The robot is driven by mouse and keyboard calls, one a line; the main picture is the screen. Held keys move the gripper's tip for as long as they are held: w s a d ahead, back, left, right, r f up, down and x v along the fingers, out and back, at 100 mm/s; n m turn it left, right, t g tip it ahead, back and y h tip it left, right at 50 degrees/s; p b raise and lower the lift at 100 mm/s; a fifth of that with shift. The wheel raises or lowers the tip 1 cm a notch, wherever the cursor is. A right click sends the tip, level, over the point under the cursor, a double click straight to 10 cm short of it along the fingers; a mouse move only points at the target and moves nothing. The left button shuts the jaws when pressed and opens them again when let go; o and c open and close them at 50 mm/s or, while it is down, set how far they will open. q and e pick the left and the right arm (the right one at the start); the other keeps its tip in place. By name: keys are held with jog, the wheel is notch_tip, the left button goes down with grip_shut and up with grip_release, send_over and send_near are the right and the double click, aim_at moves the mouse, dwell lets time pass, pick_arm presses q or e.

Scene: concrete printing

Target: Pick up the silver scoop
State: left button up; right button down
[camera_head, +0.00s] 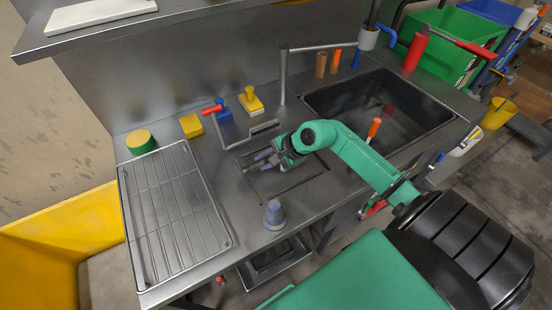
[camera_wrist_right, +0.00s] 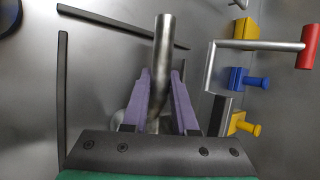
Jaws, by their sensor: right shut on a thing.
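The silver scoop (camera_wrist_right: 163,50) shows in the right wrist view as a shiny metal handle running up between the two purple fingers. My right gripper (camera_wrist_right: 161,76) is shut on this handle. The scoop's lower part is mostly hidden behind the fingers and the gripper's dark front plate. In the head view my right gripper (camera_head: 264,155) is low over the middle of the steel counter, left of the sink, and the scoop cannot be made out clearly there. I cannot tell whether the scoop touches the counter. My left gripper is not in view.
A red-handled roller (camera_head: 212,110) lies just beyond the gripper. Yellow (camera_head: 191,125) and blue (camera_head: 223,113) tools stand near the back wall. A wire rack (camera_head: 175,215) lies at the left, a grey cone-shaped piece (camera_head: 274,215) at the front edge, and the sink (camera_head: 375,105) at the right.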

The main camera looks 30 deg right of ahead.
aim_at(264, 159)
jog(key=shift+r, duration=0.15)
notch_tip(264, 159, up, 20)
jog(key=b, duration=0.2)
